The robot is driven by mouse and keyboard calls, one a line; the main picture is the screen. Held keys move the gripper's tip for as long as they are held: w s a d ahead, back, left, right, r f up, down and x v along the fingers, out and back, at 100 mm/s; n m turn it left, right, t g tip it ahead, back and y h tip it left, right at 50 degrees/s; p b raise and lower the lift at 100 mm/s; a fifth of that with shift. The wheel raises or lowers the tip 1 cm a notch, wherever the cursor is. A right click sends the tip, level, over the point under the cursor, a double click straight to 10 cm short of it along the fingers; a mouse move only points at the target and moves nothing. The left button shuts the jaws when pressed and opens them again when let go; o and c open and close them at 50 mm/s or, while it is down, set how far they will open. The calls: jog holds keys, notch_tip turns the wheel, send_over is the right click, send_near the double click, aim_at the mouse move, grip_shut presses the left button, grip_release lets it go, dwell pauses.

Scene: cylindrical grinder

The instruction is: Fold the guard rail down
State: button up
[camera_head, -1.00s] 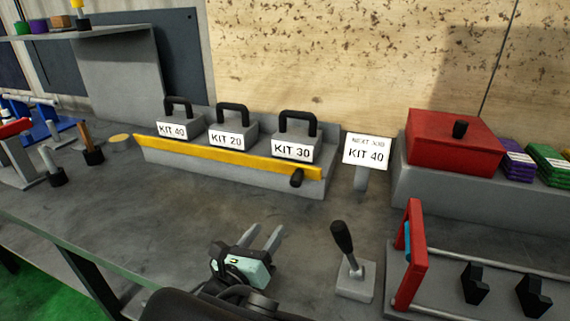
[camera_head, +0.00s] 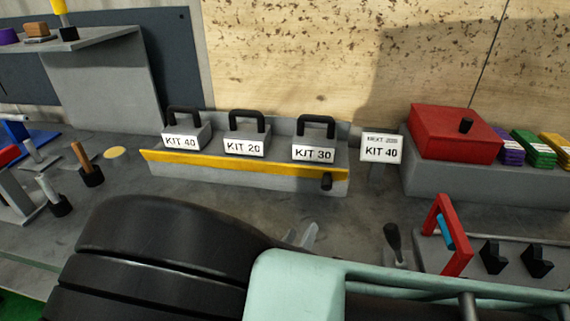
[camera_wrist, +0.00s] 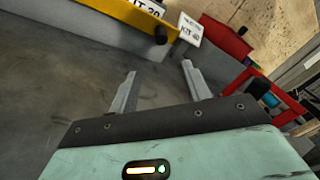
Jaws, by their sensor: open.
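The yellow guard rail (camera_head: 245,166) runs along the front of the grey kit shelf in the head view, with a black knob (camera_head: 326,181) at its right end. It stands in front of three kits labelled KIT 40 (camera_head: 182,142), KIT 20 (camera_head: 245,145) and KIT 30 (camera_head: 313,152). In the wrist view the rail (camera_wrist: 128,12) and knob (camera_wrist: 161,35) show at the top. My gripper (camera_wrist: 158,82) is open and empty, its two fingers apart, below and short of the knob. In the head view my arm hides most of the gripper; the fingertips (camera_head: 303,236) just show.
A sign reading KIT 40 (camera_head: 381,150) stands right of the shelf. A red box (camera_head: 455,134) sits farther right. A black-handled lever (camera_head: 393,242) and a red frame (camera_head: 446,235) stand at the right front. The bench top between gripper and rail is clear.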

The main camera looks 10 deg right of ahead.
aim_at(325, 188)
jog(key=shift+r, duration=0.15)
jog(key=shift+w+d, duration=0.15)
jog(key=shift+w, duration=0.05)
jog(key=p+x, duration=0.3)
jog(key=x, duration=1.3)
jog(key=shift+w+d+p, duration=0.2)
jog(key=shift+w+p, duration=0.15)
jog(key=shift+c, duration=0.3)
jog(key=c, duration=0.9)
jog(key=shift+c, duration=0.2)
